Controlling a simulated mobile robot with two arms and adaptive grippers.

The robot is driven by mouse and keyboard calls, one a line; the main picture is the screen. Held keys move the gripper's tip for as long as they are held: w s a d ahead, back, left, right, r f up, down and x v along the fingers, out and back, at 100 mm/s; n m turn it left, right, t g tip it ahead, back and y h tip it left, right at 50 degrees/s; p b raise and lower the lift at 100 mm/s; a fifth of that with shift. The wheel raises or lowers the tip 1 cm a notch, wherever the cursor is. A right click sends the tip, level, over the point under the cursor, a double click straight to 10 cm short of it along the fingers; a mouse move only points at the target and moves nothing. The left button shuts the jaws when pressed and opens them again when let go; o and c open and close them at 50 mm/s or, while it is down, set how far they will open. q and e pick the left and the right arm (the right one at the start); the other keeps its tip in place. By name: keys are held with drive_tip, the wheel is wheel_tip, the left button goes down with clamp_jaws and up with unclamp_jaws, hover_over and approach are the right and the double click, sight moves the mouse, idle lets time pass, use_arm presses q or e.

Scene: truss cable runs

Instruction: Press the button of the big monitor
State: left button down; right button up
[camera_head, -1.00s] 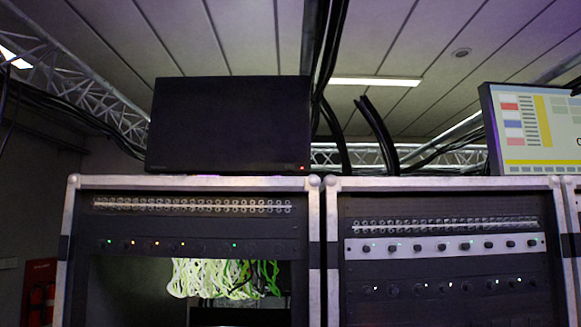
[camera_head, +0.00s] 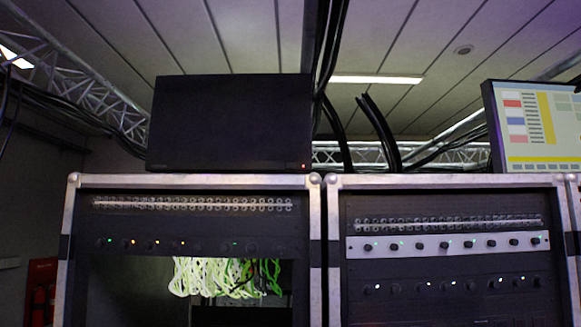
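The big monitor (camera_head: 230,122) is dark and stands on top of the left rack case. A small red light (camera_head: 304,166) shows at its lower right corner; I cannot tell whether this is the button itself or a lamp beside it. Neither of my grippers is in the head view.
The left rack (camera_head: 187,181) and right rack (camera_head: 440,181) stand side by side. A lit screen (camera_head: 535,125) stands at the right. Black cables (camera_head: 327,60) hang down just right of the big monitor. Green and white cables (camera_head: 225,277) hang inside the left rack.

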drive_tip(key=shift+s, duration=0.15)
drive_tip(key=shift+a, duration=0.25)
idle(0.4)
drive_tip(key=shift+f, duration=0.1)
wheel_tip(320, 180, down, 5)
drive_tip(key=b, duration=0.4)
drive_tip(key=shift+r+b, duration=0.2)
drive_tip(key=shift+b, duration=0.15)
drive_tip(key=shift+d, duration=0.1)
